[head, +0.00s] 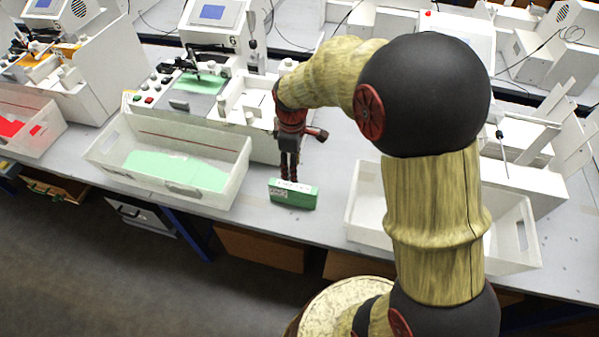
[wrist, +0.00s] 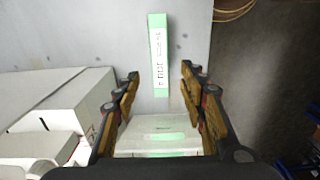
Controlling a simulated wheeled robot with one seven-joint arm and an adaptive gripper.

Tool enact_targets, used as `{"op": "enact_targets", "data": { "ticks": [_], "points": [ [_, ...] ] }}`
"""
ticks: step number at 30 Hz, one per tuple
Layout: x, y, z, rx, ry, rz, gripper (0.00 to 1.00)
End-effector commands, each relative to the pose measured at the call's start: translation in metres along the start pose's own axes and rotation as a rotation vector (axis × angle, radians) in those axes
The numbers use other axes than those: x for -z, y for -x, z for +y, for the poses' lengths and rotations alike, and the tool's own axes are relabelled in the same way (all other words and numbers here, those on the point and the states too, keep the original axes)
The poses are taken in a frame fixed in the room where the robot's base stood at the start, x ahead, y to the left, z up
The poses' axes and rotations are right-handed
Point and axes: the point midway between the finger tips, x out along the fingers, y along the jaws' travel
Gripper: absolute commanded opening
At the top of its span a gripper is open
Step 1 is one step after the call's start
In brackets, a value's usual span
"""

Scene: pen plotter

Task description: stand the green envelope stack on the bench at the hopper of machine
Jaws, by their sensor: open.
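The green envelope stack (head: 293,193) is a small green block with a white label, lying on the bench (head: 335,185) near its front edge. In the wrist view the stack (wrist: 158,60) lies lengthwise, ahead of the jaws and in line with the gap between them. My gripper (head: 288,177) points down just behind the stack. In the wrist view my gripper (wrist: 163,80) is open and nothing is held. The plotter (head: 200,85) with a green sheet on its bed stands behind; which part of it is the hopper I cannot tell.
A white bin (head: 120,150) with green sheets stands left of the stack. Another white bin (head: 515,235) stands to the right, partly behind my arm. The front edge drops to the floor (head: 130,260).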

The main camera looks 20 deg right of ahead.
Motion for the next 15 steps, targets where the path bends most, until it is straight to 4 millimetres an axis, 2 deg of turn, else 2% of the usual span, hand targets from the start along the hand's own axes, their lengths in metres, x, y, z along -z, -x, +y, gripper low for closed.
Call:
{"op": "enact_targets", "data": {
  "ticks": [5,9,15],
  "points": [
    [-0.011,0.054,-0.015,-0.059,-0.12,0.049,0.42],
    [-0.034,0.113,-0.045,-0.121,-0.299,0.122,0.42],
    [-0.074,0.173,-0.099,-0.189,-0.561,0.25,0.42]
  ]
}}
